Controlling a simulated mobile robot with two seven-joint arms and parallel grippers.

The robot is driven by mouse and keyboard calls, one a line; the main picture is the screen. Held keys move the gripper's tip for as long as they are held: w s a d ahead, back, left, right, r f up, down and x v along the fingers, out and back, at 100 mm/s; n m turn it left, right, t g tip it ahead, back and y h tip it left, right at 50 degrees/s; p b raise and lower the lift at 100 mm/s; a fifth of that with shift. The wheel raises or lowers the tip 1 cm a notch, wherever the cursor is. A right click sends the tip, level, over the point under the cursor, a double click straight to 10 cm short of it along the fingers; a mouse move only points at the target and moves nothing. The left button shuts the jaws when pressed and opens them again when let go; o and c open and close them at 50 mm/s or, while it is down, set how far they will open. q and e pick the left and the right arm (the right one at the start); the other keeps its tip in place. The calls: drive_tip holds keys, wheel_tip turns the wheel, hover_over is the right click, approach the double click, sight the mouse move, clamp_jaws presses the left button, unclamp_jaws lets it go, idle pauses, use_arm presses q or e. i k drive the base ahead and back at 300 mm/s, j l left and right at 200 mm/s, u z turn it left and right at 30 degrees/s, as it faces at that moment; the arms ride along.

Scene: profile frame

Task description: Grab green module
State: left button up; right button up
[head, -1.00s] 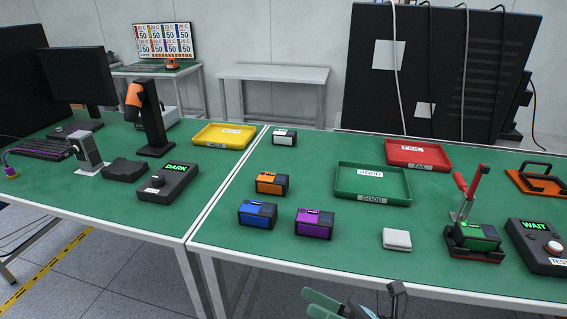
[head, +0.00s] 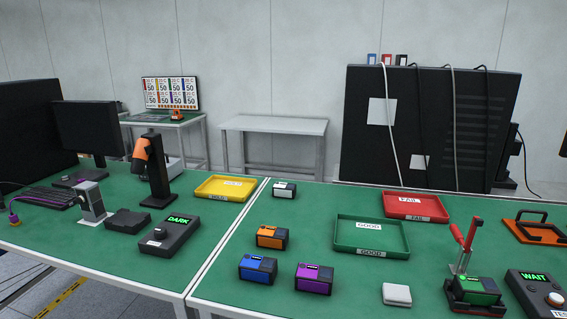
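The green module (head: 478,286) sits in a dark test fixture (head: 471,303) with a red upright lever (head: 464,240), at the right of the near table in the head view. Its green face points up and outward. Neither of my grippers shows in the head view now.
A box marked WAIT (head: 541,292) stands right of the fixture, and a white block (head: 396,294) lies to its left. Purple (head: 314,279), blue (head: 257,268), orange (head: 272,237) and white (head: 284,190) modules stand further left. Green (head: 372,237), red (head: 414,206) and yellow (head: 226,188) trays lie behind.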

sight(476, 291)
drive_tip(key=z, duration=1.3)
drive_tip(key=l, duration=0.45)
drive_tip(key=i+z, duration=0.05)
